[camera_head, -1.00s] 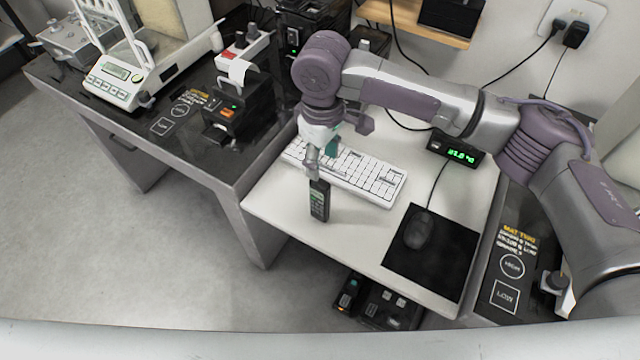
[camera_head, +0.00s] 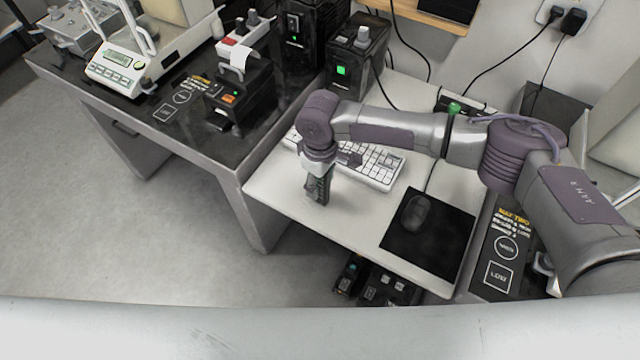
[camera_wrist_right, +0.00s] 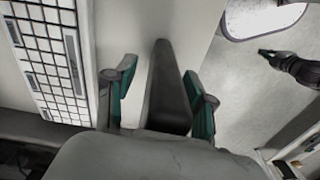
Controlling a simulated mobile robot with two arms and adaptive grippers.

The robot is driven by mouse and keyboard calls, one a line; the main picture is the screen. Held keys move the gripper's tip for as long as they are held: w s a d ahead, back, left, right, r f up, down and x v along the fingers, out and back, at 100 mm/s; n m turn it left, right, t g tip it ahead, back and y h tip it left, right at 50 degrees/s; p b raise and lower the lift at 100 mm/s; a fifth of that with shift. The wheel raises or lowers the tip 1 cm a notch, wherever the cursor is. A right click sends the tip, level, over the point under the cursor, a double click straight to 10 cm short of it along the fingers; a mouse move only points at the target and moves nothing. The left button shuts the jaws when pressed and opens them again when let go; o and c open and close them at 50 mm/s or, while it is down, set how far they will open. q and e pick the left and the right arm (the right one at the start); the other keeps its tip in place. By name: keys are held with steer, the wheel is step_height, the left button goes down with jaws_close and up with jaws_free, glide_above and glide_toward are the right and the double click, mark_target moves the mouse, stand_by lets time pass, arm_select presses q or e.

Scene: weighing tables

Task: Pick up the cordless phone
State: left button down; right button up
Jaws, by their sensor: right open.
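The cordless phone (camera_head: 318,188) is dark and stands upright near the front left edge of the white desk. My right gripper (camera_head: 318,168) is directly above it, pointing down, and hides its upper part. In the right wrist view the phone (camera_wrist_right: 168,88) rises between the two teal-padded fingers of my right gripper (camera_wrist_right: 160,98). My left gripper does not show in the head view.
A white keyboard (camera_head: 378,168) lies just behind the phone, partly hidden by my right arm. A mouse (camera_head: 416,212) on a black pad (camera_head: 448,242) lies to the right. The desk in front of the phone is clear. A black scale table (camera_head: 180,125) stands to the left.

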steer(key=c, duration=1)
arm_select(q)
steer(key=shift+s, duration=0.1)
arm_select(e)
jaws_close()
steer(key=shift+r, duration=0.2)
